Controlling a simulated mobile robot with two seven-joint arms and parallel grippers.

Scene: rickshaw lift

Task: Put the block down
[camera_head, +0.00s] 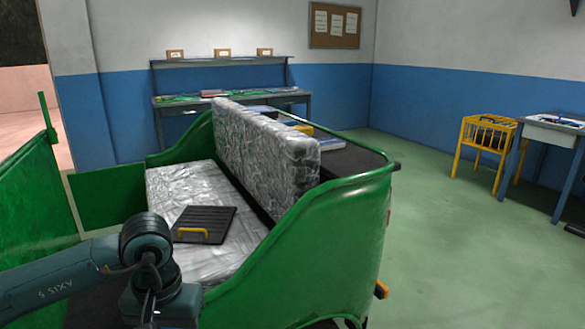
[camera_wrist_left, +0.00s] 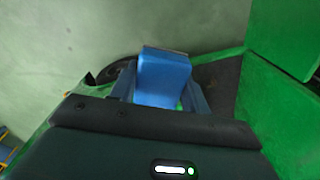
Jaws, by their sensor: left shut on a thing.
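A blue block (camera_wrist_left: 163,77) sits between the fingers of my left gripper (camera_wrist_left: 163,92) in the left wrist view. The left gripper is shut on it. Behind the block are the dark floor (camera_wrist_left: 220,78) of the green rickshaw and a strip of pale green ground. I cannot tell whether the block touches anything below it. In the head view my left arm comes in at the lower left, and its gripper and the block are hidden. My right gripper is not in view.
The green rickshaw (camera_head: 345,235) fills the middle, with a silver seat base (camera_head: 180,185), an upright silver backrest (camera_head: 262,145) and a black panel with a yellow handle (camera_head: 205,222).

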